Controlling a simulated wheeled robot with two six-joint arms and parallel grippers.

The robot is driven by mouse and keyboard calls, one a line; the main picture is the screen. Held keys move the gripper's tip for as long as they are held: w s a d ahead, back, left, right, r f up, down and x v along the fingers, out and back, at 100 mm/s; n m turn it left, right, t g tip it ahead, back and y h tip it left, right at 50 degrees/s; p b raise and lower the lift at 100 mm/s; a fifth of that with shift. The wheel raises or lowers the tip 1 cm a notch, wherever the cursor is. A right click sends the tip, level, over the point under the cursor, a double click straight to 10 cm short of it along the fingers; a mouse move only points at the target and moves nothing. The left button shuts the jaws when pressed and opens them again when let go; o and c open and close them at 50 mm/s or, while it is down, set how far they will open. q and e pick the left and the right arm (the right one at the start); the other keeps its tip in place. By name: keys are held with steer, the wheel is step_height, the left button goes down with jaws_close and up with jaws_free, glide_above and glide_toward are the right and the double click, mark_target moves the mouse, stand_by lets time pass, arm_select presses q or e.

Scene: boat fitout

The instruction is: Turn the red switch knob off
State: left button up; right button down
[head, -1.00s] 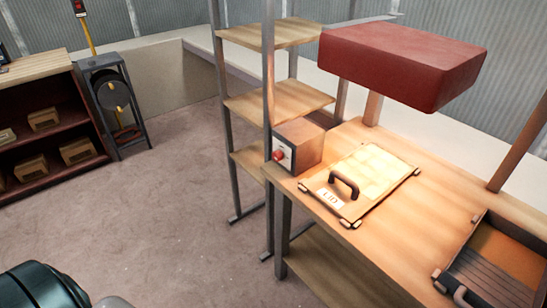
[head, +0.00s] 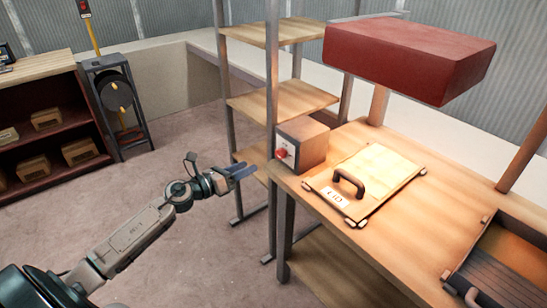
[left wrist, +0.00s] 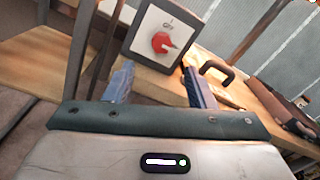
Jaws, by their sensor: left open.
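The red switch knob (head: 281,153) is on the white front plate of a wooden box (head: 306,142) at the left end of the workbench. In the left wrist view the red knob (left wrist: 163,43) shows larger, on a white plate with a dark frame and lettering above it; its pointer seems to aim to the right. My left gripper (head: 246,172) is open and empty, to the left of the box and a little lower, apart from the knob. Its two blue fingers (left wrist: 160,84) show below the knob in the left wrist view. My right gripper is not in view.
A lid (head: 383,172) with a dark handle lies on the workbench (head: 410,235) beside the box. An open tray (head: 508,250) is at the right. A shelf rack with metal posts (head: 271,90) stands close behind my gripper. A red block (head: 405,62) overhangs the bench.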

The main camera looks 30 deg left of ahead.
mark_target(277, 153)
arm_select(q)
steer(key=p+x, duration=0.1)
steer(key=x, duration=0.2)
steer(key=p+x, duration=0.1)
steer(key=x, duration=0.2)
steer(key=p+x, duration=0.1)
steer(key=x, duration=0.2)
steer(key=shift+w+d+r, duration=0.25)
steer(key=shift+w+d+f, duration=0.1)
steer(key=shift+w+d, duration=0.2)
steer(key=shift+w, duration=0.25)
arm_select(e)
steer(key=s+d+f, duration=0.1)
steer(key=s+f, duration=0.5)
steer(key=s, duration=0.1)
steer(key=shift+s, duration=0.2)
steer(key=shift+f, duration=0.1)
arm_select(q)
steer(key=c, duration=1)
